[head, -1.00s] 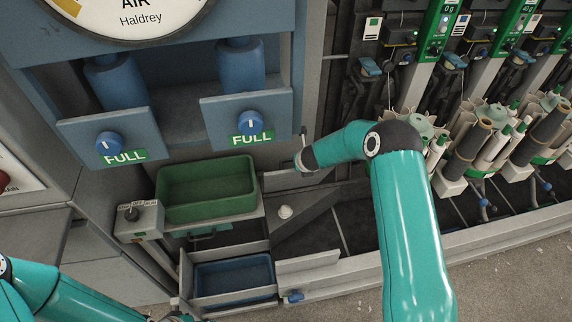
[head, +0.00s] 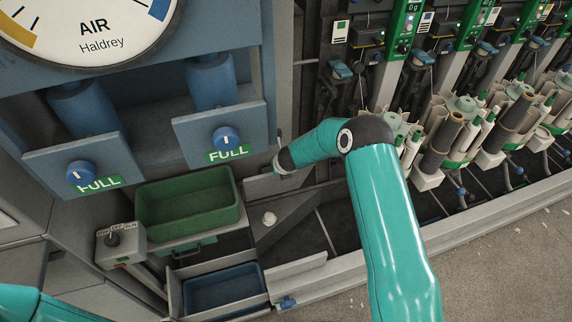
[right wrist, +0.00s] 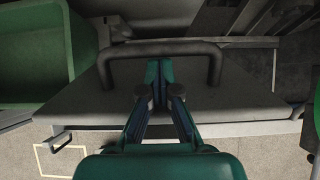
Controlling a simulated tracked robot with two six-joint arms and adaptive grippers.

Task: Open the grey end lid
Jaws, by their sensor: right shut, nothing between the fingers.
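A grey panel that looks like the end lid (right wrist: 85,103) fills the middle of the right wrist view, with a dark bar handle (right wrist: 165,47) along its far side. My right gripper (right wrist: 159,92) is shut and empty, over the panel and within the span of the handle. The frames do not show whether it touches the bar. In the head view a grey panel (head: 262,187) lies just below my right wrist, and the fingers cannot be made out. My left gripper is out of view; only a teal arm link shows at bottom left.
A green tray (head: 238,212) sits just left of my right wrist and also shows in the right wrist view (right wrist: 35,50). Below it is a blue bin (head: 222,285). Winding units with cones (head: 440,145) stand to the right. Open floor (head: 500,260) lies at front right.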

